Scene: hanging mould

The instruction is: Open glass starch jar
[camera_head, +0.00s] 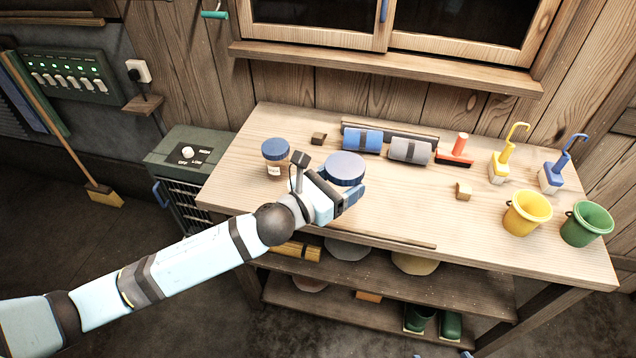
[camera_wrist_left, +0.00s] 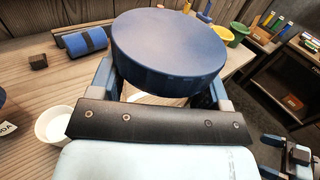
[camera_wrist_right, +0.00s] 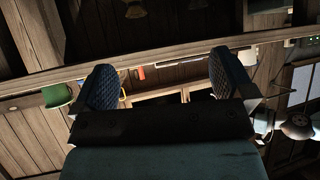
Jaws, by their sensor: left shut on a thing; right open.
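A jar with a wide round blue lid (camera_head: 345,167) stands on the wooden table. The same lid (camera_wrist_left: 168,48) fills the upper middle of the left wrist view. My left gripper (camera_head: 350,192) is shut on this jar, with a blue finger on each side just under the lid. The jar's body is mostly hidden by the lid and gripper, and its label cannot be read. A smaller jar with a blue lid (camera_head: 275,150) and brown contents stands to its left. My right gripper (camera_wrist_right: 165,88) is open and empty, away from the table top.
A yellow bucket (camera_head: 527,212) and a green bucket (camera_head: 586,223) stand at the right. A white bowl (camera_wrist_left: 55,124) shows in the left wrist view. The table's middle is mostly clear.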

